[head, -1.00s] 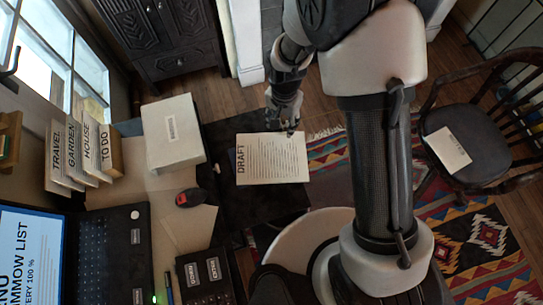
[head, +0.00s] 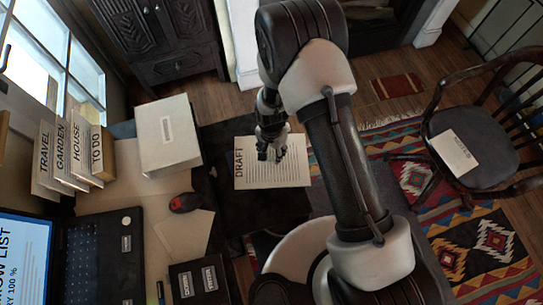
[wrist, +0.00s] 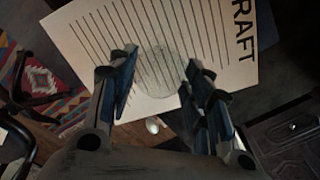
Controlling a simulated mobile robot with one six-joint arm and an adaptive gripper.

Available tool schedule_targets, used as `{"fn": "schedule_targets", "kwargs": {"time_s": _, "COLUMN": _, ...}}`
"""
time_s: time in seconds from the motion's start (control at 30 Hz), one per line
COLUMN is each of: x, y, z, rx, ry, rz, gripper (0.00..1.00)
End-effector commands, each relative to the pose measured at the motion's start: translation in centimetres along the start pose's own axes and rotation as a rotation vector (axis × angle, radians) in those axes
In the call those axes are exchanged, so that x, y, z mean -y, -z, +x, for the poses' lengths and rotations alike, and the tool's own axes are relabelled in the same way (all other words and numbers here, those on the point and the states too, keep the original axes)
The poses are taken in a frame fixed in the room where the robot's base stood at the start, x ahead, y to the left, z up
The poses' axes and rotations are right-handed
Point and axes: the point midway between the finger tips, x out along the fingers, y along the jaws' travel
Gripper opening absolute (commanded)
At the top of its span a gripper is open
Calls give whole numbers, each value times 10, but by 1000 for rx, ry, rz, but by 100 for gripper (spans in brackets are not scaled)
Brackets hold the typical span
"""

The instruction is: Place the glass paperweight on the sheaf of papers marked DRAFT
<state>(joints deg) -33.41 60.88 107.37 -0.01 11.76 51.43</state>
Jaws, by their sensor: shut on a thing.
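The sheaf marked DRAFT (head: 285,177) is a white stack of printed pages on the dark desk surface. It also fills the top of the wrist view (wrist: 215,15), with part of the word DRAFT at the right. My gripper (head: 270,153) is over the sheaf's upper middle. In the wrist view its fingers (wrist: 157,70) are shut on the glass paperweight (wrist: 160,72), a clear round disc with the printed lines showing through it. The paperweight is over the page area. I cannot tell whether it touches the paper. In the head view the gripper hides it.
A white box (head: 168,135), a red and black mouse (head: 186,202), and a laptop (head: 85,255) lie to the left. A wooden chair (head: 475,150) with a labelled paper is at the right, by a patterned rug (head: 480,245).

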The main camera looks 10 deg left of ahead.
Motion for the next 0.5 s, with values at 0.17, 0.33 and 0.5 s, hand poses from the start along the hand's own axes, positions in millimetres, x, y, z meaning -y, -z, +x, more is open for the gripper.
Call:
{"fn": "schedule_targets", "kwargs": {"time_s": 0.17, "x": 0, "y": 0, "z": 19, "rx": 0, "ry": 0, "rz": 0, "gripper": 15}}
{"fn": "schedule_targets", "kwargs": {"time_s": 0.33, "x": 0, "y": 0, "z": 43, "rx": 0, "ry": 0, "rz": 0, "gripper": 15}}
{"fn": "schedule_targets", "kwargs": {"time_s": 0.5, "x": 1, "y": 0, "z": 42, "rx": -1, "ry": 1, "rz": 0, "gripper": 15}}
